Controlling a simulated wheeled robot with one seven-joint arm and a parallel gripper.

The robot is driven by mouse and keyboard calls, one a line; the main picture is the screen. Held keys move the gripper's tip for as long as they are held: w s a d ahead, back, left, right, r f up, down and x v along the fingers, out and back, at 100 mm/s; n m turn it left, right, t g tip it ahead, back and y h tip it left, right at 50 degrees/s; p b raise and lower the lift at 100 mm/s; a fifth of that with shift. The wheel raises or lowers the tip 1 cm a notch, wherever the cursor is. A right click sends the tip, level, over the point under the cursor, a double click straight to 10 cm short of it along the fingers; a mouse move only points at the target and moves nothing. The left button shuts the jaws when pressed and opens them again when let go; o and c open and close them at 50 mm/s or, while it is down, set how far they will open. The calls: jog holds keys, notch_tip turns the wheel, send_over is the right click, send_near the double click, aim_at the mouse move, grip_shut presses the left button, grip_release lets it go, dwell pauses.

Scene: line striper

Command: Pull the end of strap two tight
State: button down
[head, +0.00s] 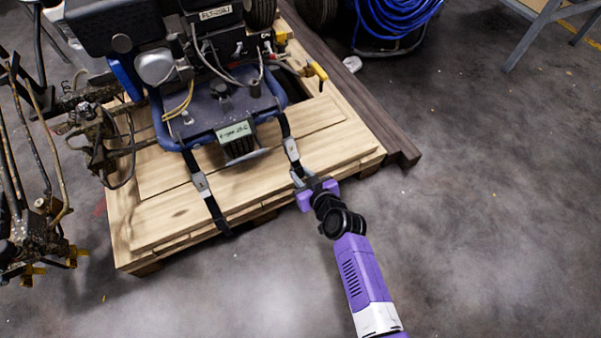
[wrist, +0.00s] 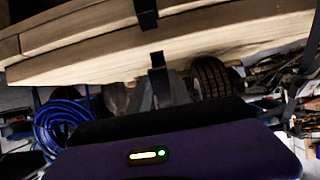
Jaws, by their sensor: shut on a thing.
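Two dark straps run from the blue-framed line striper (head: 215,110) over the front of the wooden pallet (head: 165,222). The left strap (head: 214,208) has a grey buckle (head: 200,182) and its tail hangs over the pallet's front edge. The right strap (head: 285,128) has a grey buckle (head: 291,149) and runs down to my gripper (head: 302,181). My purple gripper is shut on the right strap's end at the pallet's front edge. In the wrist view a black strap (wrist: 146,14) crosses the wood, and its end (wrist: 157,60) reaches my fingers. The exact grip is partly hidden.
A dark timber beam (head: 385,135) lies along the pallet's right side. A coil of blue hose (head: 395,15) stands behind. Hoses and spray gear (head: 100,135) crowd the left. The concrete floor (head: 490,220) to the right and in front is clear.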

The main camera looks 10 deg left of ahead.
notch_tip(320, 180, down, 6)
jog(key=s+d+b, duration=0.1)
jog(key=s+b, duration=0.1)
jog(key=shift+s+d, duration=0.3)
jog(key=shift+d, duration=0.05)
jog(key=c, duration=1.1)
grip_release()
jog(key=shift+r, duration=0.15)
jog(key=shift+o, duration=0.4)
jog(key=shift+w, duration=0.1)
jog(key=shift+o, duration=1.1)
jog(key=shift+a+r, duration=0.1)
jog(key=shift+r, duration=0.1)
jog(key=p+v, duration=0.2)
jog(key=v, duration=0.5)
jog(key=shift+p, duration=0.4)
